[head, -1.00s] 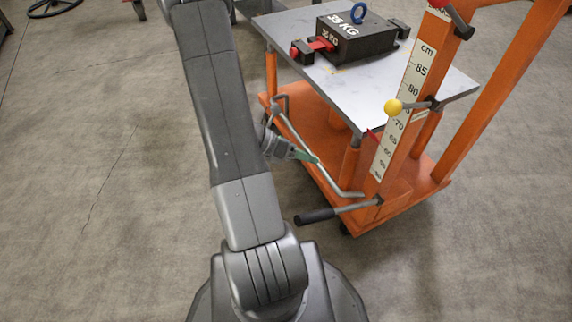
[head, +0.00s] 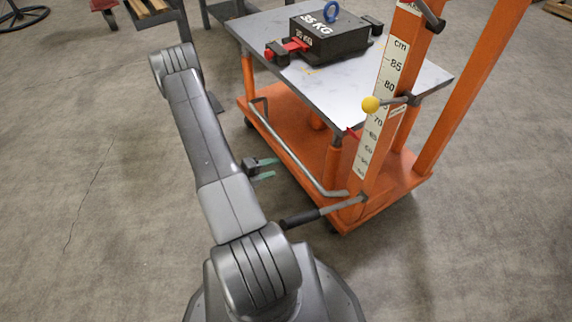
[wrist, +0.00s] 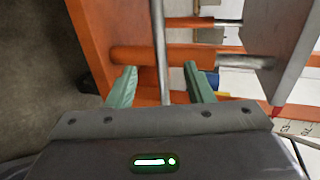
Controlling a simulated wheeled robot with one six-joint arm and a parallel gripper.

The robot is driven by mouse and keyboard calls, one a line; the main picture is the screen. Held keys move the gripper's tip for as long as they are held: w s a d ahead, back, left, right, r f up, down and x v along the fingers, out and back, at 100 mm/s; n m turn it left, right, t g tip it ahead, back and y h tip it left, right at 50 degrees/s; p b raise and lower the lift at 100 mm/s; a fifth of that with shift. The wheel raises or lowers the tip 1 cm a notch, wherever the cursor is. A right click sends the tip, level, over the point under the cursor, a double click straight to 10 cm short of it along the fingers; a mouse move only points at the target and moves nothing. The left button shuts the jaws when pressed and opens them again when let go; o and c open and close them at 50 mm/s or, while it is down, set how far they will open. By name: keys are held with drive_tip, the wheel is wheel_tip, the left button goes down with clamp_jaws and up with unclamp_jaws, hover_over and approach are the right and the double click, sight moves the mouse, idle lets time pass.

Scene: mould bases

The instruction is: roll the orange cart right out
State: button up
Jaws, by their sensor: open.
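The orange cart (head: 284,122) stands on the floor right of my arm, with a grey table top (head: 330,93) above its base. A bent grey bar (head: 285,150) runs along its near left side; a grey bar also shows in the wrist view (wrist: 159,35). My gripper (head: 268,169) is open, with green fingers pointing right towards the cart. In the head view it is just left of the bar, apart from it. In the wrist view the bar lines up with the gap between the fingers (wrist: 160,86); its depth there is unclear.
A black 35 KG block (head: 325,42) with a blue ring sits on the table top. An orange post carries a cm scale (head: 385,85) and a yellow knob (head: 371,104). A dark-gripped lever (head: 303,217) reaches towards my base. Floor at left and lower right is clear.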

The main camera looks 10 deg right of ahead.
drive_tip(key=b+x, duration=0.2)
drive_tip(key=x, duration=0.8)
drive_tip(key=shift+b, duration=0.4)
drive_tip(key=shift+d, duration=0.1)
drive_tip(key=shift+c, duration=0.5)
drive_tip(key=shift+f, duration=0.1)
clamp_jaws()
